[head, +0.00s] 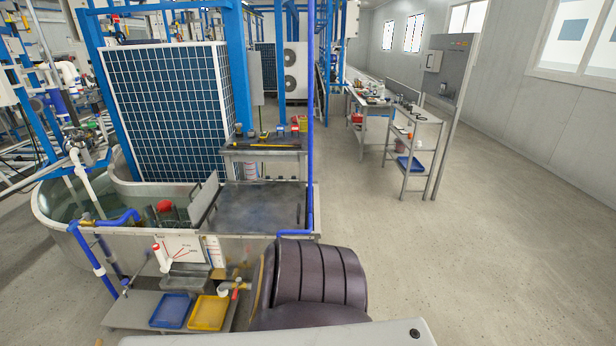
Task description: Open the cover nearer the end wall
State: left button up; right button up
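A flat dark grey metal panel (258,208), which looks like a closed cover, lies level on top of the near end of the water tank (45,222). Beside its left edge a narrow light grey plate (203,197) stands tilted up next to the open water. I cannot tell for sure whether these are the covers or which is nearer the end wall. A red-topped part (165,207) shows at the water to the left of the plate. Neither of my grippers is in view.
A low shelf with blue (170,310) and yellow (208,313) trays stands before the tank. A blue pipe (311,120) rises at the tank's right corner. Workbenches (370,104) stand farther back. The floor (470,250) on the right is clear.

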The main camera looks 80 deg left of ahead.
aim_at(282, 205)
jog(key=i+l+u, duration=0.1)
jog(key=i+u, duration=0.4)
jog(key=i, duration=0.2)
jog(key=i+u, duration=1.8)
jog(key=u, duration=0.15)
jog(key=i+l+u, duration=0.1)
jog(key=u, duration=0.3)
jog(key=i+u, duration=0.4)
jog(key=i+l+u, duration=0.1)
jog(key=u, duration=0.3)
jog(key=i, duration=0.05)
